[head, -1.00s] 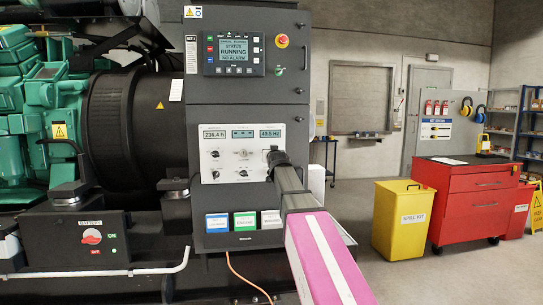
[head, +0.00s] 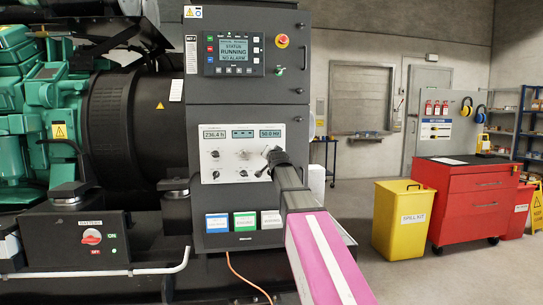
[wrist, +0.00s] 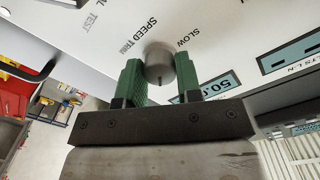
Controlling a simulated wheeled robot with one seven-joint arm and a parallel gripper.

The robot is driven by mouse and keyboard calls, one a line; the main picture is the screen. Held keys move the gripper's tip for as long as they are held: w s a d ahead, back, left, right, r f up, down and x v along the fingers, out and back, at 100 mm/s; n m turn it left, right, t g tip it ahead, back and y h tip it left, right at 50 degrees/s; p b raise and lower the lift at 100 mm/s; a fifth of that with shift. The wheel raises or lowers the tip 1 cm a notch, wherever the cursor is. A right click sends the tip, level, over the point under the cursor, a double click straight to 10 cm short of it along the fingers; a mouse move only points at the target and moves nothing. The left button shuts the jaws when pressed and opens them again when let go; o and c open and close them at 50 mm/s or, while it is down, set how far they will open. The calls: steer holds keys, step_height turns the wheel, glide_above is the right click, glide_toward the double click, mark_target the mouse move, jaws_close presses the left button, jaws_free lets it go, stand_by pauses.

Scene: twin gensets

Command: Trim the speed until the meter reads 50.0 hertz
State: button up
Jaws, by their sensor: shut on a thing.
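The hertz meter (head: 270,133) at the upper right of the white control panel (head: 228,152) reads 50.0 Hz in the head view. In the wrist view part of the meter (wrist: 219,86) shows, cut off by my gripper. The round grey speed trim knob (wrist: 159,64) sits below the printed words "SPEED TRIM" and "SLOW". My gripper (wrist: 160,78) has its two green fingers on either side of the knob and is shut on it. In the head view my gripper (head: 272,160) is at the panel's right side and hides the knob.
The dark cabinet's upper screen (head: 234,54) reads "STATUS RUNNING, NO ALARM". A red emergency button (head: 282,41) sits at its upper right. A yellow spill kit bin (head: 400,218) and a red tool cabinet (head: 468,200) stand to the right, with clear floor before them.

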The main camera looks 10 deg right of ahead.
steer(key=o, duration=0.9)
steer(key=shift+o, duration=0.2)
steer(key=s, duration=1)
steer(key=shift+s, duration=0.4)
